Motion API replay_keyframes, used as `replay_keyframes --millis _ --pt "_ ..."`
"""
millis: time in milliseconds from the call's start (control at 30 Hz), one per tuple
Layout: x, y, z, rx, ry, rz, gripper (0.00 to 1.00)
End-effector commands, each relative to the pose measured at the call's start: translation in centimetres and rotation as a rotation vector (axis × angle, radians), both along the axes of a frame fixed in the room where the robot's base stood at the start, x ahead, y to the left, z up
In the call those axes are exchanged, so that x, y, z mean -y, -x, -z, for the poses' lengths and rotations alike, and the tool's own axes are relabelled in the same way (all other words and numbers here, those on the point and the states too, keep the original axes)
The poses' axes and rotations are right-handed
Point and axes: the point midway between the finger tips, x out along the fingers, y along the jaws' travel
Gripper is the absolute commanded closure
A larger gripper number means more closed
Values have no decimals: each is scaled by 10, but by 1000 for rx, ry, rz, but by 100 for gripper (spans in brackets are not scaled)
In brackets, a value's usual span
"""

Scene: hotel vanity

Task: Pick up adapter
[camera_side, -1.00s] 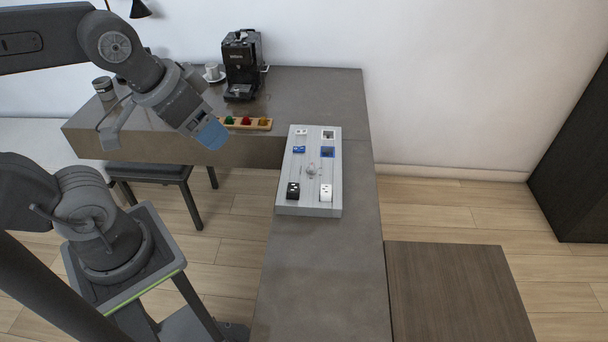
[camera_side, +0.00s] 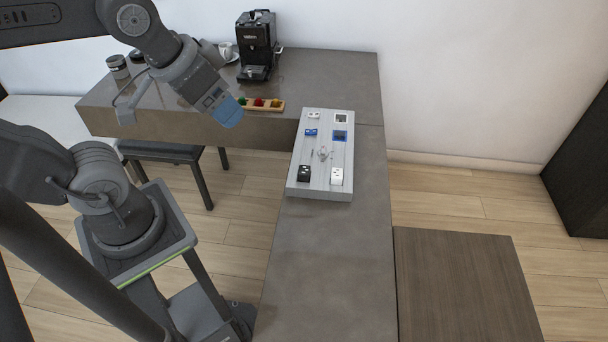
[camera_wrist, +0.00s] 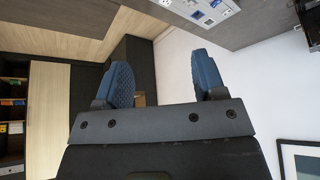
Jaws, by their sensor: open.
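A light grey board (camera_side: 323,190) lies on the counter in the side view and carries several small plug and socket pieces. At its near end are a black block (camera_side: 304,173) and a white block with dark holes (camera_side: 337,175); which piece is the adapter I cannot tell for sure. A blue piece (camera_side: 311,132) and a blue-framed socket (camera_side: 340,135) sit farther back. My gripper (camera_side: 228,112) has blue fingers and is left of the board, apart from it. In the wrist view my gripper (camera_wrist: 165,78) shows spread, empty fingers. Part of the board (camera_wrist: 203,10) shows at the top.
A wooden tray (camera_side: 262,104) with coloured items is close to my gripper in the picture. A black coffee machine (camera_side: 256,48), a cup (camera_side: 226,50) and a canister (camera_side: 117,66) stand at the back. The counter (camera_side: 320,250) in front of the board is clear.

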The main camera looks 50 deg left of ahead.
Motion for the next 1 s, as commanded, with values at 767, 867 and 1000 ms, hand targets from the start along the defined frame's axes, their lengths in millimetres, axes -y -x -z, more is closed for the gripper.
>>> replay_keyframes --millis 767,867,1000 --pt "-55 -192 139 -388 169 -617 36" --pt "-63 -205 168 -423 180 -685 36" --pt "-69 -214 193 -453 188 -744 36"
